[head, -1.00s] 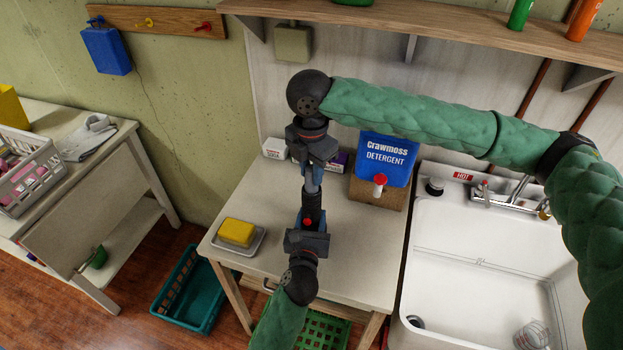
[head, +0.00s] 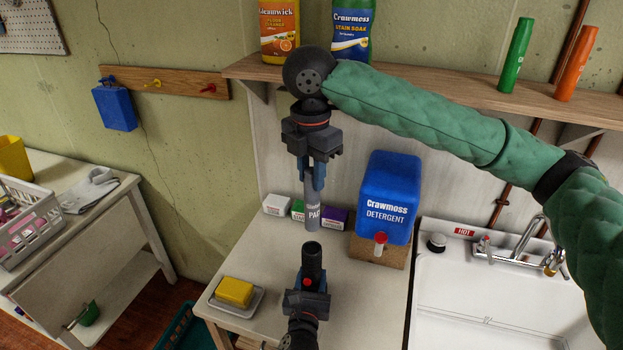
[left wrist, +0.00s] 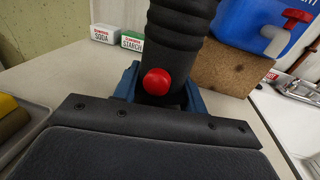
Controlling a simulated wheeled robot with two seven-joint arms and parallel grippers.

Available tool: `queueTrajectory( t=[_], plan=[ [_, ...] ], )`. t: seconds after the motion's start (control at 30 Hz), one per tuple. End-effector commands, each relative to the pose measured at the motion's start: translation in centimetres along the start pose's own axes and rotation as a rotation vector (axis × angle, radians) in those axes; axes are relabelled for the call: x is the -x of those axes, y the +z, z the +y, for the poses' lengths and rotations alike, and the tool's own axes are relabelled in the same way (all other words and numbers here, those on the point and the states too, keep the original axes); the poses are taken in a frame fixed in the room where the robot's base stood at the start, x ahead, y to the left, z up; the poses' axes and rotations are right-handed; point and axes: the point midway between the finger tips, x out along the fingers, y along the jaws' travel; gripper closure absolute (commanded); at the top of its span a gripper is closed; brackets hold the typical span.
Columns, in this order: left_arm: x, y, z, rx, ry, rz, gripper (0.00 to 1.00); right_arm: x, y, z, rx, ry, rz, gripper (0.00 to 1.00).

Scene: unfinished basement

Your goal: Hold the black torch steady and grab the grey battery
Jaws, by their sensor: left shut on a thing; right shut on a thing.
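The black torch (head: 311,258) stands upright above the table, its open end up and a red button on its side. My left gripper (head: 308,284) is shut on it from below. In the left wrist view the torch (left wrist: 178,40) is between the blue fingers. A gap shows between the battery's lower end and the torch's open end.
Small boxes (head: 276,205) line the wall behind. A yellow sponge (head: 234,292) lies in a dish at left. The shelf (head: 440,88) with bottles is above; a sink (head: 470,300) is at right.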

Motion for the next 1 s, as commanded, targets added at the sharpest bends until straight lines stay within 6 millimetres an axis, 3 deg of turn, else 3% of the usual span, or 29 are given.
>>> queueTrajectory(
  t=[0.13,0.17,0.27,0.67,1.0],
  plan=[
    [0.0,-0.1,0.0,0.000,0.000,0.001,0.89,0.0,0.0,0.0,0.000,0.001,0.000,1.00],
    [0.0,-0.1,0.0,0.000,0.000,0.001,0.54,0.0,0.0,0.0,0.000,0.001,0.000,1.00],
    [0.0,-0.1,0.0,0.000,0.000,0.001,0.35,0.0,0.0,0.0,0.000,0.001,0.000,1.00],
    [0.4,-0.1,0.0,0.000,0.000,0.001,0.33,0.0,0.0,0.0,0.000,0.001,0.000,1.00],
    [5.0,-0.1,0.0,0.000,0.000,0.003,0.33,0.0,0.0,0.0,0.000,0.001,0.000,1.00]
  ],
)
